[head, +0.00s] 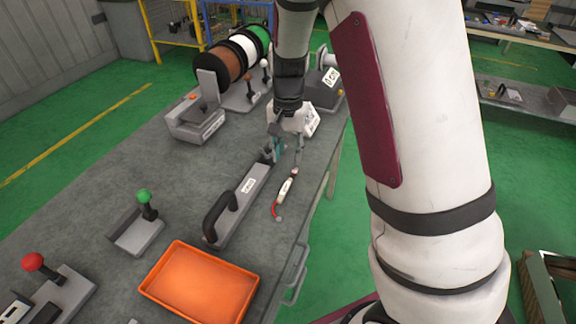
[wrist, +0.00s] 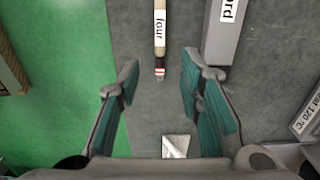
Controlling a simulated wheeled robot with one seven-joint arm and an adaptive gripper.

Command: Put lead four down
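Lead four (wrist: 159,30) is a thin, pale stick with a "four" label and a red-and-white banded end. It appears to lie on the grey bench (head: 95,190) near its right edge; in the head view the pale lead (head: 286,188) has a red wire at its near end. My gripper (head: 288,161) is above the bench at the lead's far end. In the wrist view my gripper (wrist: 160,68) is open, with teal-padded fingers apart on either side of the banded end. Nothing is held between them.
A long grey bar with a black handle (head: 218,213) lies just left of the lead. An orange tray (head: 203,283) and a green-knobbed lever (head: 144,198) are nearer. Cable spools (head: 223,64) stand at the back. Green floor lies beyond the bench's right edge.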

